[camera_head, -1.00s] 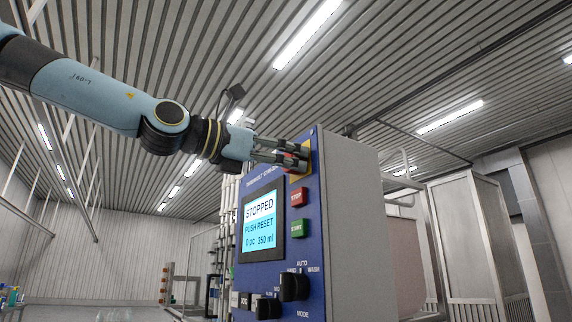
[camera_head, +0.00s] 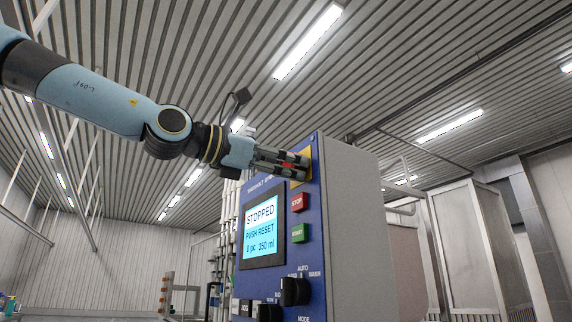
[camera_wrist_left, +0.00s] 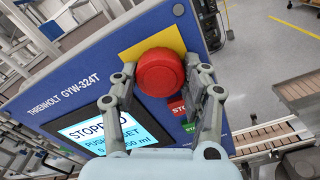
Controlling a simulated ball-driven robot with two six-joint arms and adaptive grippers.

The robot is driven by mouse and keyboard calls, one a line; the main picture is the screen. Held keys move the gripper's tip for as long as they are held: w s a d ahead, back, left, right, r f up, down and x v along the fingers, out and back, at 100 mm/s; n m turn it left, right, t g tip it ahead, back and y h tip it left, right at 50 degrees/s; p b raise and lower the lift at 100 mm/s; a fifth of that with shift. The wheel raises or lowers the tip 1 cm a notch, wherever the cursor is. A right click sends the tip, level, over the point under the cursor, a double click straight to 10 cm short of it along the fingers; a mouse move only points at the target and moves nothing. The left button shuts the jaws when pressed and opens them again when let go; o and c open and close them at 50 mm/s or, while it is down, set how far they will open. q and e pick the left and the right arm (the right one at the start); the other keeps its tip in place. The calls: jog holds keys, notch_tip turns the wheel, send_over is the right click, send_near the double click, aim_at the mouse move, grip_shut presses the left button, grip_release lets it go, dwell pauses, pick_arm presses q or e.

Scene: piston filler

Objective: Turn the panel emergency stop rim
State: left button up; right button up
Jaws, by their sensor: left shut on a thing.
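The panel emergency stop is a round red button (camera_wrist_left: 160,72) on a yellow plate (camera_wrist_left: 140,45) at the top of the blue control panel (camera_head: 320,235). In the head view only a bit of red (camera_head: 287,166) shows between my fingers, beside the yellow plate (camera_head: 306,150). My left gripper (camera_head: 302,167) reaches in from the left and is shut on the red rim. In the left wrist view its two fingers (camera_wrist_left: 167,76) stand on either side of the button. My right gripper is in neither view.
Below the button sit a red stop button (camera_head: 298,202), a green start button (camera_head: 299,233) and black selector knobs (camera_head: 294,291). The screen (camera_head: 262,227) reads "STOPPED, PUSH RESET". A conveyor (camera_wrist_left: 262,137) runs at right in the wrist view.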

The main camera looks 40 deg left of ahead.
pick_arm(q)
jog(key=o, duration=1.1)
jog(key=shift+o, duration=0.3)
